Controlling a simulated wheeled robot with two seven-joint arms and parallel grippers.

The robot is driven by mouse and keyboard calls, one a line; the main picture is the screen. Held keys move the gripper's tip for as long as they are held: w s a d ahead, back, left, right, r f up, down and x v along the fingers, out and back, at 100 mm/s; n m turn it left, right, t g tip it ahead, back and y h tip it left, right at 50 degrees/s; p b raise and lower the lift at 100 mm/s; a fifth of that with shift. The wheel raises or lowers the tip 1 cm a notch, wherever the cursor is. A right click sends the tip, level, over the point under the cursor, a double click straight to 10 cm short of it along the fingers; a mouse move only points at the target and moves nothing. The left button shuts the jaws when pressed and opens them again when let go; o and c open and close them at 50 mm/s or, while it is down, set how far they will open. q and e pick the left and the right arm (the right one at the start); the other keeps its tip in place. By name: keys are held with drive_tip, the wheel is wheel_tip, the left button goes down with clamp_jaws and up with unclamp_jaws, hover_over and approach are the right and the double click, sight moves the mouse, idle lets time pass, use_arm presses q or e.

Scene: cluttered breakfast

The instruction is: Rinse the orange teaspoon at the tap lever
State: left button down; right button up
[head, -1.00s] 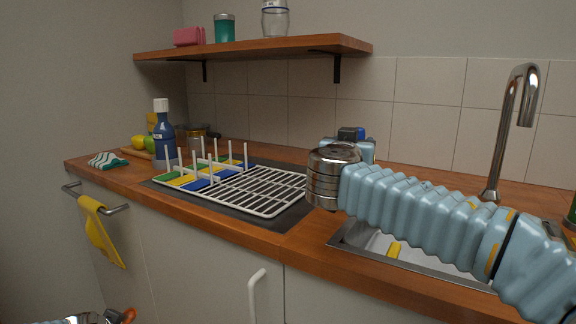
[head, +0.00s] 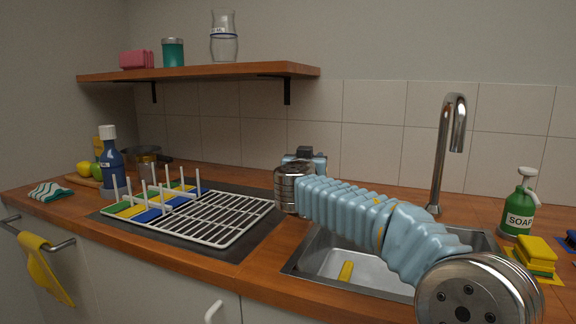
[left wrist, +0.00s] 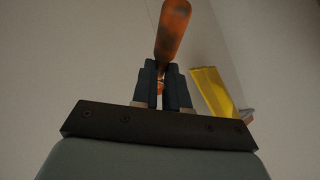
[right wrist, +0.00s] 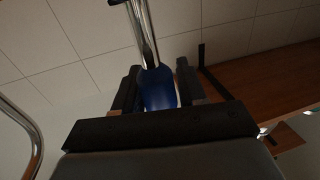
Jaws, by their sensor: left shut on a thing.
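The orange teaspoon (left wrist: 172,32) is in my left gripper (left wrist: 162,75), which is shut on it in the left wrist view; the spoon sticks out beyond the fingertips. Neither shows in the head view. My right gripper (right wrist: 157,80) is open, its fingers on either side of a blue part on a chrome rod, apparently the tap lever (right wrist: 157,92). I cannot tell whether they touch it. In the head view my right arm reaches across the sink, and its wrist hides the lever. The chrome tap spout (head: 441,150) rises behind the sink (head: 375,272).
A white dish rack (head: 225,242) stands left of the sink. A yellow object (head: 346,271) lies in the sink. A yellow cloth (head: 45,268) hangs on the rail. A shelf (head: 210,72) is above.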

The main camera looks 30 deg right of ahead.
clamp_jaws()
use_arm(q)
drive_tip(key=shift+f+b, duration=0.3)
use_arm(e)
drive_tip(key=b, duration=0.4)
drive_tip(key=s+a+t+h+b, duration=0.1)
drive_tip(key=b, duration=0.4)
drive_tip(key=shift+f, duration=0.3)
drive_tip(key=shift+r+t+b, duration=0.15)
drive_tip(key=shift+t+b, duration=0.15)
drive_tip(key=shift+b, duration=0.25)
drive_tip(key=shift+a+r, duration=0.1)
drive_tip(key=shift+r, duration=0.15)
use_arm(q)
wheel_tip(320, 180, down, 10)
drive_tip(key=shift+f, duration=0.15)
use_arm(e)
drive_tip(key=shift+o, duration=1.7)
unclamp_jaws()
